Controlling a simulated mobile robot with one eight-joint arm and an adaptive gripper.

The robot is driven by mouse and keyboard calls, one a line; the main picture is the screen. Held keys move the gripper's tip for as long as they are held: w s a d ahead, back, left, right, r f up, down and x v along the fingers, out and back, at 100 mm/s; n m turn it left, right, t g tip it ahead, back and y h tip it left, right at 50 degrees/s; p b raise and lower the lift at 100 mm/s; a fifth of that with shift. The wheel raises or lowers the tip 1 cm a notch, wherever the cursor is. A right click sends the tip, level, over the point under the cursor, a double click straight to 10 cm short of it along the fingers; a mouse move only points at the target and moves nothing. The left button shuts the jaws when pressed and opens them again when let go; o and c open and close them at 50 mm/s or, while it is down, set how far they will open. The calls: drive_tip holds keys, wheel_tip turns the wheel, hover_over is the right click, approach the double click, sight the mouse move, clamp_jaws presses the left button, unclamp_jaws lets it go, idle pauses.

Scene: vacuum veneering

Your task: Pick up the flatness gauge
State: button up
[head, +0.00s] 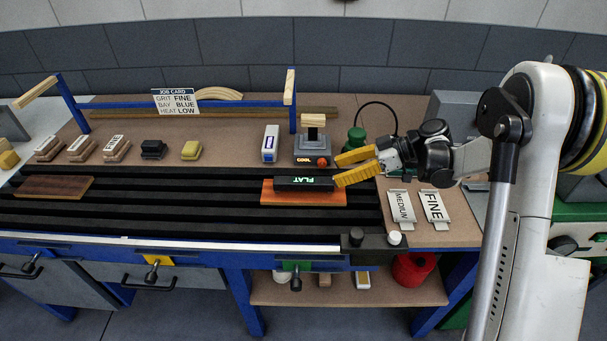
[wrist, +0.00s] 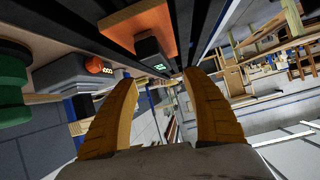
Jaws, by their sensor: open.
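The flatness gauge (head: 304,184) is a black bar with a lit green "FLAT" display. It lies on an orange-brown board (head: 300,198) on the slatted black bed. In the wrist view, the gauge (wrist: 149,52) shows end-on beyond my fingertips, with the orange board (wrist: 150,25) behind it. My gripper (head: 338,172) has yellow fingers spread apart and empty. It is at the gauge's right end, with the lower finger overlapping that end in the head view; I cannot tell whether they touch. In the wrist view, the open fingertips (wrist: 161,76) stand on either side of the gauge's line.
A grey device with an orange "COOL" display (head: 312,148) stands behind the gauge, with a white-and-blue block (head: 270,143) to its left. A green bottle (head: 356,140) stands behind my gripper. "MEDIUM" (head: 401,206) and "FINE" (head: 434,206) plates lie at right. The bed's middle is clear.

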sight(324, 181)
drive_tip(key=shift+w+d+f+n+g+y, duration=0.15)
drive_tip(key=shift+f+n+y, duration=0.1)
drive_tip(key=shift+f+n, duration=0.2)
drive_tip(key=shift+w+d+f+n+g+y, duration=0.15)
drive_tip(key=shift+f+n+y, duration=0.15)
drive_tip(key=shift+f, duration=0.25)
drive_tip(key=shift+a+f+n, duration=0.15)
drive_tip(key=shift+f+n, duration=0.05)
drive_tip(key=shift+n, duration=0.05)
drive_tip(key=b+x, duration=0.1)
drive_tip(key=x, duration=0.3)
drive_tip(key=shift+a+f, duration=0.25)
drive_tip(key=shift+a, duration=0.1)
drive_tip(key=b+x, duration=0.1)
drive_tip(key=x, duration=0.2)
drive_tip(key=b+x, duration=0.1)
drive_tip(key=x, duration=0.2)
drive_tip(key=shift+r+b, duration=0.25)
drive_tip(key=shift+b, duration=0.1)
clamp_jaws()
